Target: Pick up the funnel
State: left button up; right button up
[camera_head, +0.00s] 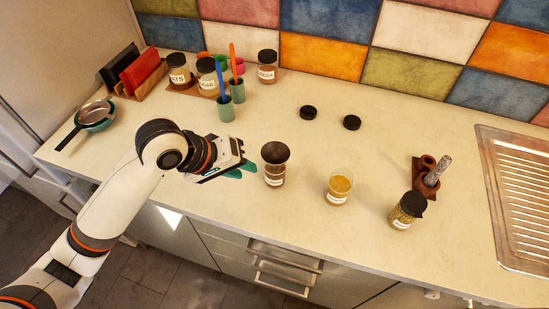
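The dark brown funnel (276,152) sits wide end up in the mouth of a labelled glass jar (275,176) with brown contents, near the counter's front edge. Its spout is hidden. My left gripper (243,169) is just left of the jar, low over the counter. Its two teal fingertips show a small gap between them, and nothing is seen held. It appears apart from the funnel and the jar. My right gripper is not in view.
Right of the funnel stand an open yellow-filled jar (339,187), a black-lidded jar (406,212) and a brown holder (429,180). Two black lids (308,112) lie behind. Green cups (225,108) and jars stand at the back left. A metal drainboard (517,195) lies far right.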

pick_arm(q)
jog(key=w+a+r+n, duration=0.2)
jog(key=w+r+n, duration=0.1)
jog(key=r, duration=0.4)
jog(key=g+p, duration=0.1)
send_near(265, 157)
jog(key=d+f, duration=0.1)
jog(key=shift+n+y, duration=0.3)
jog(key=shift+n, duration=0.1)
jog(key=p+x, duration=0.1)
jog(key=x, duration=0.4)
jog(key=shift+d+r+p, duration=0.1)
jog(key=shift+d+p, duration=0.05)
jog(key=shift+p, duration=0.2)
jog(key=shift+w+d+f, duration=0.15)
jog(key=shift+d+f, duration=0.1)
jog(key=shift+f, duration=0.3)
grip_shut()
